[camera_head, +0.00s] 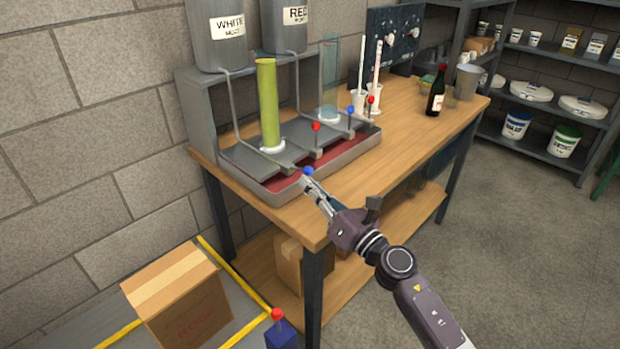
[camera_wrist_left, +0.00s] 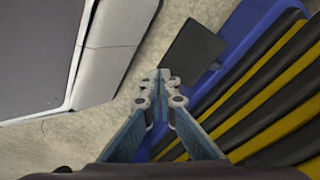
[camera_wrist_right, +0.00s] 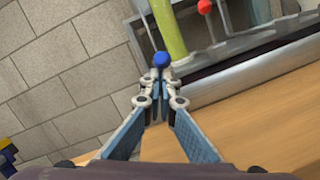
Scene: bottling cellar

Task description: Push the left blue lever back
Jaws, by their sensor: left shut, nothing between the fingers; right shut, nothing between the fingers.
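The left blue lever's round blue knob (camera_head: 308,170) is at the front left of the grey filling station (camera_head: 290,185). My right gripper (camera_head: 307,183) is shut and empty, its fingertips right at the knob from the front. In the right wrist view, the blue knob (camera_wrist_right: 161,59) shows just beyond the shut fingertips (camera_wrist_right: 160,74); whether they touch cannot be told. The lever's stem is mostly hidden by the fingers. A second blue knob (camera_head: 350,109) is further right. My left gripper (camera_wrist_left: 161,78) is shut and empty, away from the station, over the floor.
Red knobs (camera_head: 316,126) (camera_head: 370,99) stand beside the blue ones. A tall yellow-green filled cylinder (camera_head: 268,105) and a clear cylinder (camera_head: 329,75) stand on the station. A dark bottle (camera_head: 436,92) is at the far right. The wooden tabletop (camera_head: 400,130) in front is clear.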

